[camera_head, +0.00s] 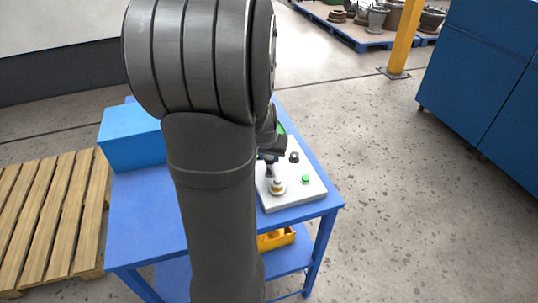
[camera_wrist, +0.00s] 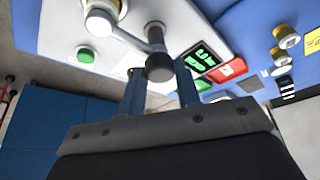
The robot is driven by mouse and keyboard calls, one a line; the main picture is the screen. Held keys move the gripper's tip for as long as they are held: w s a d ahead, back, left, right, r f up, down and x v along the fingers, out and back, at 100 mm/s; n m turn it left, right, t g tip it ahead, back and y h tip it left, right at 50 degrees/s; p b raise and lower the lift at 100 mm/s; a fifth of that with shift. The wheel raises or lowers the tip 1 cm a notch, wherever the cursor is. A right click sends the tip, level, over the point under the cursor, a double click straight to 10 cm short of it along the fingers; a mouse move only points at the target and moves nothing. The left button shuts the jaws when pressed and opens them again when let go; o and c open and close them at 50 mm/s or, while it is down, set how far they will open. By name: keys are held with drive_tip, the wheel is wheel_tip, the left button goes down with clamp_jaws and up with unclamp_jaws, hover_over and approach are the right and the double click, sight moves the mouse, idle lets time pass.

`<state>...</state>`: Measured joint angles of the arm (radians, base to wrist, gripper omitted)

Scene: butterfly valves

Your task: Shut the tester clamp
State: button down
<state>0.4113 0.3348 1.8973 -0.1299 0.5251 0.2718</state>
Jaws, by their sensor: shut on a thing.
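The tester is a light grey plate (camera_head: 312,190) at the right end of a blue table in the head view. In the wrist view its pale panel (camera_wrist: 62,28) carries a green button (camera_wrist: 85,55) and a silver clamp pivot (camera_wrist: 100,18). A clamp lever (camera_wrist: 130,38) runs from the pivot area towards a dark round knob (camera_wrist: 160,68). My gripper (camera_wrist: 160,82) has its two fingers on either side of the knob and is shut on it. In the head view my arm hides much of the tester, and my gripper (camera_head: 268,156) shows only in part.
A blue box (camera_head: 130,138) stands on the blue table (camera_head: 150,210) at left. A yellow bin (camera_head: 276,240) sits on the shelf below.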

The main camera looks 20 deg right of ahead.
idle(0.4)
drive_tip(key=c, duration=1.1)
unclamp_jaws()
drive_tip(key=shift+o, duration=0.2)
drive_tip(key=v, duration=1.7)
drive_tip(key=shift+s, duration=0.2)
drive_tip(key=x, duration=1.7)
drive_tip(key=shift+w, duration=0.2)
